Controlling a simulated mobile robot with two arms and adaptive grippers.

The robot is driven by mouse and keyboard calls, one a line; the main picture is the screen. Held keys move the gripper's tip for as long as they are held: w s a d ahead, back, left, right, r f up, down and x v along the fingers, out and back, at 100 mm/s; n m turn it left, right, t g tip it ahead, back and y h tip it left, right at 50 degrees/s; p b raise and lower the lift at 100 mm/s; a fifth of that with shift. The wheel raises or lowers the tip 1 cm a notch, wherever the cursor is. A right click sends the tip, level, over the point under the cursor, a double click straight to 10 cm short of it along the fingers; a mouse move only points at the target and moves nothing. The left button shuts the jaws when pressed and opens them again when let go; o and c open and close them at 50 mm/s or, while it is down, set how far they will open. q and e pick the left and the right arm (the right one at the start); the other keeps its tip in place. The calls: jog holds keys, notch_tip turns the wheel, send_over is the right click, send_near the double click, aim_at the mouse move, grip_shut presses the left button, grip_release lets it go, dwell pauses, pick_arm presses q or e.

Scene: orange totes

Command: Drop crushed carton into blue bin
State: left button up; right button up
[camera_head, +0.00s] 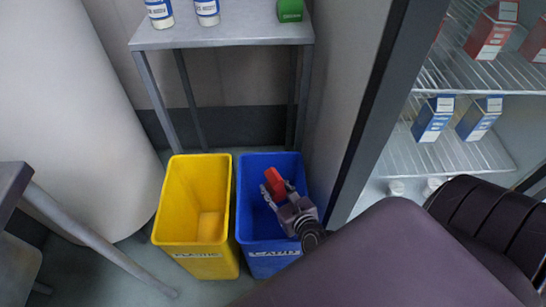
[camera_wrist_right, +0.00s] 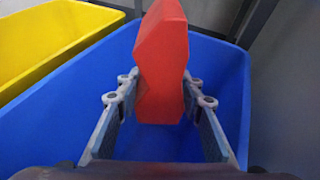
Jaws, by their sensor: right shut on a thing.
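The crushed carton (camera_head: 275,181) is red and dented. My right gripper (camera_head: 275,191) is shut on it, over the opening of the blue bin (camera_head: 246,225). In the right wrist view, the carton (camera_wrist_right: 161,62) stands upright between the two fingers of the gripper (camera_wrist_right: 160,88). The blue bin's walls (camera_wrist_right: 222,75) surround it below, and the bin floor seems clear there. I cannot tell exactly how far the carton is below the rim. My left gripper is not in view.
A yellow bin (camera_head: 168,205) stands directly left of the blue one. A metal table (camera_head: 225,38) with white-and-blue containers and a green item stands behind. A shelved fridge with red (camera_head: 489,36) and blue cartons (camera_head: 433,120) is at right, its frame close to my arm.

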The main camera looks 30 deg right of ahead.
jog(key=o, duration=1)
jog(key=v, duration=1.2)
